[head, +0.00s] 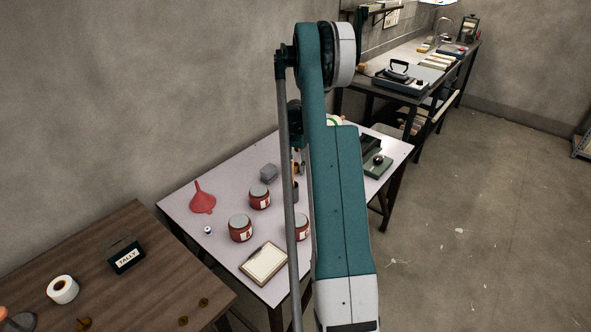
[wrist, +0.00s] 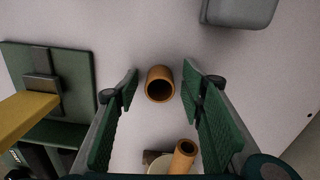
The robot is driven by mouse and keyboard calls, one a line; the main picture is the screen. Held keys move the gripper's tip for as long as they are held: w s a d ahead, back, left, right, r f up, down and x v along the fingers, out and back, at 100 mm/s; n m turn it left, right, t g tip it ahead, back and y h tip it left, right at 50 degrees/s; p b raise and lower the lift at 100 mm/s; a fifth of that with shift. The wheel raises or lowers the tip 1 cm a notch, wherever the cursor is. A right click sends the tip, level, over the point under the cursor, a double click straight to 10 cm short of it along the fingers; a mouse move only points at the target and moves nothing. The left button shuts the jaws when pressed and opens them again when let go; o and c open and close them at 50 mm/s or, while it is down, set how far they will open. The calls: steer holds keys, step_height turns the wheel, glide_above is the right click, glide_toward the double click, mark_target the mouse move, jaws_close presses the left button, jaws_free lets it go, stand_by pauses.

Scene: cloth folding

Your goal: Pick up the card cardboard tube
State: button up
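In the wrist view an orange-brown cardboard tube (wrist: 160,84) stands on the pale table, its open end facing the camera. My gripper (wrist: 160,90) is open, with its two green ribbed pads on either side of the tube's place in the picture. I see no contact between pads and tube. A second, narrower brown tube (wrist: 183,156) shows low between the pads, near a pale round piece partly cut off by my gripper. In the head view my arm hides most of this area and my gripper cannot be made out.
A grey block (wrist: 240,10) lies at the top right of the wrist view. A dark green plate (wrist: 72,70) and a yellow bar (wrist: 22,112) are at the left. On the pale table (head: 222,240) are a red funnel (head: 203,197), several red jars (head: 240,228) and a clipboard (head: 264,262).

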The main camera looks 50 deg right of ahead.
steer(key=c, duration=0.7)
steer(key=shift+r, duration=0.15)
step_height(320, 180, up, 10)
steer(key=shift+f+p, duration=0.15)
steer(key=shift+p, duration=1)
